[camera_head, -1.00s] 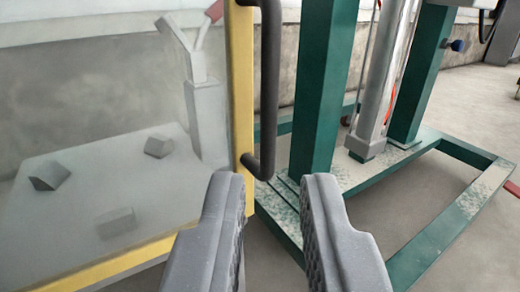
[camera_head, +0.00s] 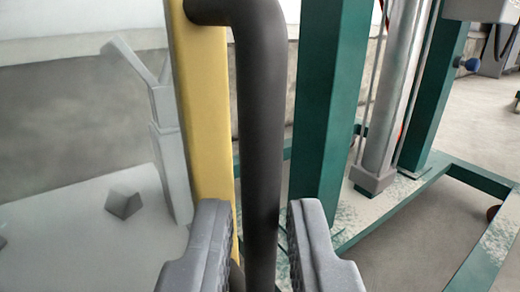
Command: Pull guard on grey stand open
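The guard is a clear panel (camera_head: 75,150) in a yellow frame (camera_head: 200,110), filling the left of the view. A dark grey bar handle (camera_head: 258,120) stands upright on the frame's right edge, its upper bend at the top of the picture. My gripper (camera_head: 262,225) is open, with one grey finger on each side of the handle's lower part. I see a narrow gap between the right finger and the handle; the left finger's clearance is hard to tell.
Behind the panel are a grey fixture (camera_head: 170,135) and a small grey block (camera_head: 123,204) on a pale surface. A green steel frame (camera_head: 322,100) with a grey cylinder (camera_head: 392,110) stands close on the right. Open floor (camera_head: 485,120) lies at the far right.

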